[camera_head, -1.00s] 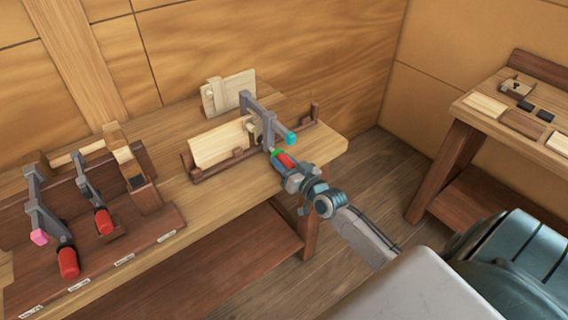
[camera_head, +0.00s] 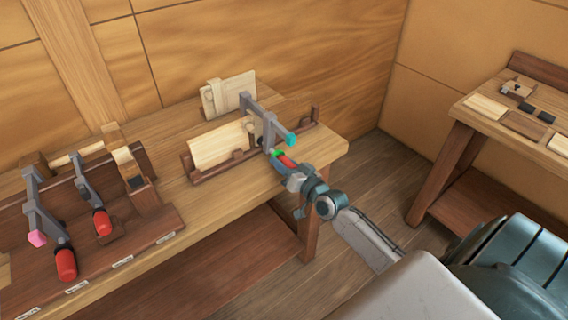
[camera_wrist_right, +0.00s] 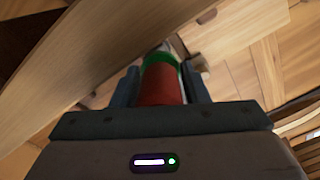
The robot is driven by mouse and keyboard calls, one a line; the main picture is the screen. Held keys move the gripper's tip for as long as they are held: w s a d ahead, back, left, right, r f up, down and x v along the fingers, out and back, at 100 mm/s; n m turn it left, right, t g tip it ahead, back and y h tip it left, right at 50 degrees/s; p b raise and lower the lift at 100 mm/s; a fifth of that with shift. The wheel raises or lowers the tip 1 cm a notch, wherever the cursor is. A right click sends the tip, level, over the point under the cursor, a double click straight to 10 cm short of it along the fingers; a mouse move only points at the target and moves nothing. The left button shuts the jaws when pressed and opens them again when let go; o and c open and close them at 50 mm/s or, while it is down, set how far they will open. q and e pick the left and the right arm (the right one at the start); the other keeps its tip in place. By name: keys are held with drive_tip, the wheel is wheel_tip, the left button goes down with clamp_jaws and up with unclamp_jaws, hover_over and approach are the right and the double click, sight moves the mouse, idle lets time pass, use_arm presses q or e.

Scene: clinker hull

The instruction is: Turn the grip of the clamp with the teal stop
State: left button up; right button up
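The clamp with the teal stop (camera_head: 291,139) is a grey bar clamp on the wooden fixture at the bench's right end. Its red grip (camera_head: 287,160) has a green collar (camera_head: 276,153) and points toward me. My right gripper (camera_head: 283,163) is at this grip, its arm coming in from the lower right. In the right wrist view, the red grip (camera_wrist_right: 161,86) and green collar (camera_wrist_right: 160,59) lie between the two dark fingers, which press close on both sides. The clamp's far jaw is partly hidden behind its bar. My left gripper is not in view.
A rack (camera_head: 150,238) at the bench's left holds more clamps with red grips, one with a pink stop (camera_head: 37,239). A pale board (camera_head: 222,147) sits in the fixture. A second bench (camera_head: 470,120) stands at the right, with open floor between.

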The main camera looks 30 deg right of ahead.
drive_tip(key=shift+o, duration=1.1)
drive_tip(key=s+d+p, duration=0.1)
drive_tip(key=s+p, duration=0.2)
drive_tip(key=s, duration=0.7)
drive_tip(key=shift+s, duration=0.4)
drive_tip(key=shift+d, duration=0.1)
